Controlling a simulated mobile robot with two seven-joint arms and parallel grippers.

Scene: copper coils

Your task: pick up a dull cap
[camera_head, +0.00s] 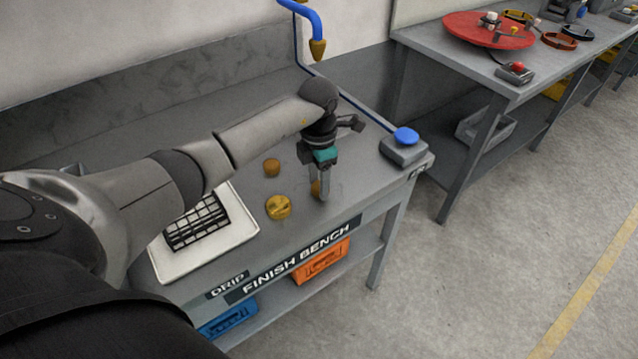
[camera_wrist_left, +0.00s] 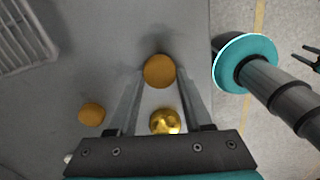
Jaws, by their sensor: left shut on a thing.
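My left gripper (camera_head: 320,190) is over the bench, pointing down, shut on a dull brown-orange cap (camera_head: 315,188). In the left wrist view that cap (camera_wrist_left: 160,70) sits between the two fingertips. I cannot tell whether it touches the bench top. A second dull cap (camera_head: 272,167) stands on the bench to the left; it also shows in the wrist view (camera_wrist_left: 91,114). A shiny gold cap (camera_head: 278,206) lies on the bench nearer the front edge, and shows in the wrist view (camera_wrist_left: 165,121).
A black rack on a white tray (camera_head: 245,232) stands at the bench's left. A grey box with a blue button (camera_head: 405,135) sits at the right corner. A blue pipe with a brass nozzle (camera_head: 317,48) hangs behind. Orange (camera_head: 320,262) and blue (camera_head: 230,318) bins are on the shelf below.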

